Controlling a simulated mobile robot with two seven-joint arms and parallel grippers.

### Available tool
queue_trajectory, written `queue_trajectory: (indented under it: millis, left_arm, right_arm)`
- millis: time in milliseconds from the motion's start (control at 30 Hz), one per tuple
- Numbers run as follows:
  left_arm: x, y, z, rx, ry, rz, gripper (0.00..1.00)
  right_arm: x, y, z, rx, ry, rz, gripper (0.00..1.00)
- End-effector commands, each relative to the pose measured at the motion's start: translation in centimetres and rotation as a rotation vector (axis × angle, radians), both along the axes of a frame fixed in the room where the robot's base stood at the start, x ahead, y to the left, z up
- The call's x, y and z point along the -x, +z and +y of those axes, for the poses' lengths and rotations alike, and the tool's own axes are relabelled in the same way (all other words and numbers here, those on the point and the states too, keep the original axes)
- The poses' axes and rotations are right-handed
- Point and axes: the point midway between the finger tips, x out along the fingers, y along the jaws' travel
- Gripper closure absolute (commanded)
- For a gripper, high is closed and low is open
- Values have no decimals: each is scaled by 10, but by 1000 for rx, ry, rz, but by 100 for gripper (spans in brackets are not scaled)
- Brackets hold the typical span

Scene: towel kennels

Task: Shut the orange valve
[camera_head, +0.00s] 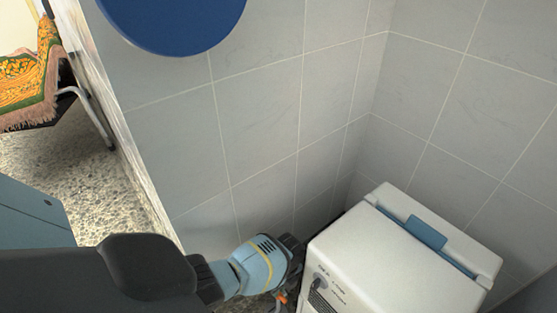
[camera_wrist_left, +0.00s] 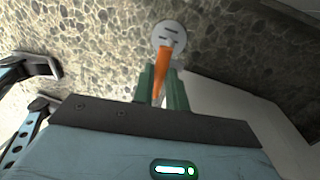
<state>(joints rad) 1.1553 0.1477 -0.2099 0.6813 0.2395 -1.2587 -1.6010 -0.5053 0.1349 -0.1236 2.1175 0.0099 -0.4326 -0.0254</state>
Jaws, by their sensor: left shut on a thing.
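The orange valve (camera_wrist_left: 161,68) shows in the left wrist view as a narrow orange handle in front of a round pale plate (camera_wrist_left: 170,37). My left gripper (camera_wrist_left: 163,84) has its two green fingers on either side of the handle and is shut on it. In the head view a small bit of the orange valve (camera_head: 281,298) shows low beside the white box, below my blue left wrist. The fingertips are mostly hidden there. My right gripper is in neither view.
A white box-shaped appliance (camera_head: 385,262) with a blue handle on top stands close to the right of my left wrist. Grey tiled walls (camera_head: 262,110) meet in a corner behind it. A blue disc (camera_head: 175,18) is at the top. A chair with a patterned cloth (camera_head: 30,85) stands far left.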

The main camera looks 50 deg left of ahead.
Motion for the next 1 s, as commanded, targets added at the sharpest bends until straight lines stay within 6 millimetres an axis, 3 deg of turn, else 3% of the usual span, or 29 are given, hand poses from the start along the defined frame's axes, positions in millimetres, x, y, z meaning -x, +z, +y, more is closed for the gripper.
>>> queue_trajectory:
  millis: [600, 633, 800, 1000]
  left_arm:
    - [2, -1, -2, 2, -45, 4, 100]
    - [2, -1, -2, 2, -45, 4, 84]
    - [1, -1, -1, 2, -45, 3, 64]
    - [0, 0, -1, 1, -43, 1, 64]
  right_arm:
    - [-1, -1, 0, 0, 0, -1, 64]
    - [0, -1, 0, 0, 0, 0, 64]
    - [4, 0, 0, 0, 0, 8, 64]
    - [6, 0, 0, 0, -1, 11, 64]
